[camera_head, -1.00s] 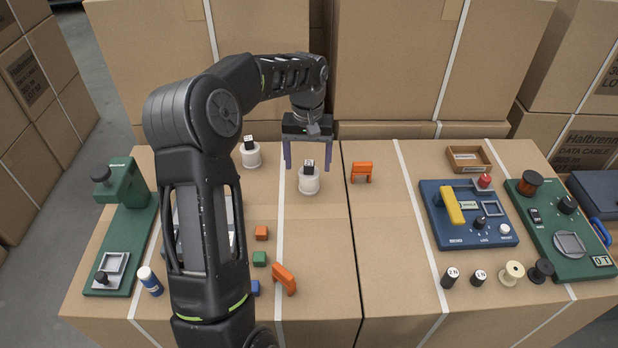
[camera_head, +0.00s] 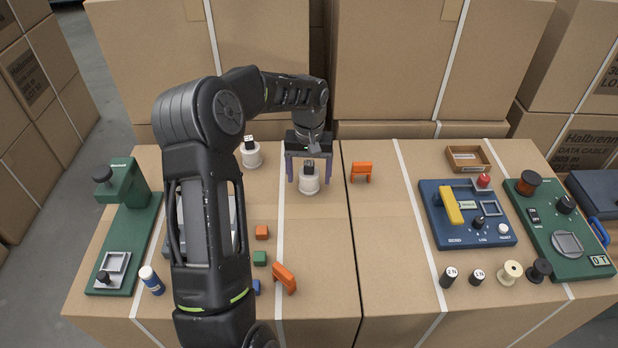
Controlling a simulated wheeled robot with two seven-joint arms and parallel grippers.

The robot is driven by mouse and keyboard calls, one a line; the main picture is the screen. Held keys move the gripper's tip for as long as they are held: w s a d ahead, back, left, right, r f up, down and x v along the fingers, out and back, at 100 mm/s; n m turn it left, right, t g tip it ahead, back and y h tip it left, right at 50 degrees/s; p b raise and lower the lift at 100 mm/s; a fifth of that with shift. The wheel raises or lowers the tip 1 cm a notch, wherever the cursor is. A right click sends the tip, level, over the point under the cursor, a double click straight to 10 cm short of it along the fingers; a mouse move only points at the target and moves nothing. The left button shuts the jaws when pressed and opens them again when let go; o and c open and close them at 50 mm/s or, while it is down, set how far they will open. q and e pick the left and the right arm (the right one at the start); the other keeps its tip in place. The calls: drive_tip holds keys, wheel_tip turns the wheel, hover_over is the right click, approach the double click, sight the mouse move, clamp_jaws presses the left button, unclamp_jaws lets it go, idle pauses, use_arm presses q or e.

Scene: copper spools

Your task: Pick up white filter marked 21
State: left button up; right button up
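A white filter (camera_head: 309,184) with a black top piece stands upright on the cardboard surface near the back middle. A second, similar white filter (camera_head: 251,159) stands further left and back. The marks on both black tops are too small to read for sure. My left gripper (camera_head: 307,177) is open and low, with its purple fingers on either side of the nearer filter or just behind it. A gap shows between that filter and each finger. My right gripper is not in view.
An orange clip-shaped piece (camera_head: 361,172) lies just right of my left gripper. Small orange (camera_head: 262,232) and green (camera_head: 259,258) blocks lie in front. A blue device (camera_head: 467,237) and a green device (camera_head: 572,262) are at the right. Tall cardboard boxes (camera_head: 400,60) stand behind.

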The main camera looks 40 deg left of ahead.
use_arm(q)
drive_tip(key=c, duration=1.5)
wheel_tip(320, 180, up, 10)
drive_tip(key=shift+r+b, duration=0.1)
drive_tip(key=shift+b, duration=0.25)
